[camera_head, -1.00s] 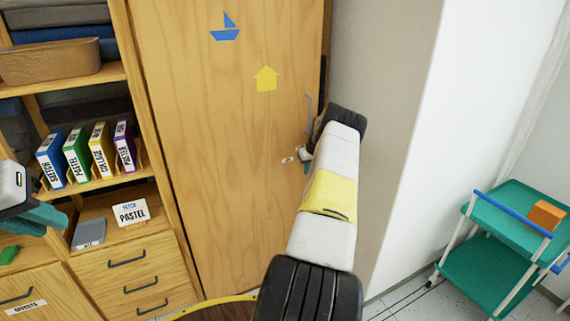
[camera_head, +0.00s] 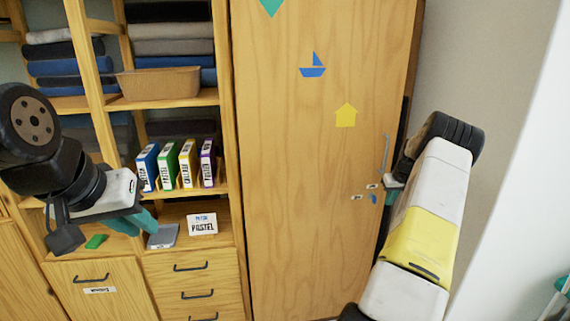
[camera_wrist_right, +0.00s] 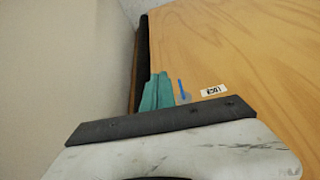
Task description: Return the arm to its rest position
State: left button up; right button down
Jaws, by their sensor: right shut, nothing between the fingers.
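My right arm crosses the right of the head view, and its gripper (camera_head: 391,188) is beside the right edge of the tall wooden door (camera_head: 300,220), just below the grey door handle (camera_head: 385,153). In the right wrist view its teal fingers (camera_wrist_right: 157,92) are together with nothing between them, close to the door's edge; I cannot tell if they touch it. My left gripper (camera_head: 142,220) hangs in front of the shelf unit at the left. Its teal fingers are partly hidden by its white-grey body, and their opening cannot be judged.
Coloured folders (camera_head: 179,167), a PASTEL sign (camera_head: 202,224), a grey box (camera_head: 162,236) and a green block (camera_head: 96,241) are on the shelves near my left gripper. A woven basket (camera_head: 158,84) sits above. Drawers (camera_head: 193,283) are below. A wall stands close to my right arm.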

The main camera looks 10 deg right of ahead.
jog(key=a+r+n, duration=0.1)
jog(key=a+r, duration=1)
jog(key=r, duration=0.1)
jog(key=s+a+r+t, duration=0.1)
jog(key=s+a+r, duration=0.3)
jog(key=a+r, duration=0.4)
jog(key=s+a+r, duration=0.3)
jog(key=a+r, duration=0.3)
jog(key=a, duration=0.3)
jog(key=s+a+r+n+y, duration=0.1)
jog(key=s+a+r, duration=0.3)
jog(key=s+a, duration=0.6)
jog(key=s+a+f, duration=0.1)
jog(key=s+a, duration=0.1)
jog(key=s, duration=0.4)
jog(key=s+a+f+y, duration=0.1)
jog(key=s+a, duration=0.2)
jog(key=s, duration=0.2)
jog(key=s+a+f+t, duration=0.1)
jog(key=s+a, duration=0.1)
jog(key=s, duration=0.4)
jog(key=shift+s+a+y, duration=0.25)
jog(key=shift+s+y, duration=0.1)
jog(key=shift+y, duration=0.05)
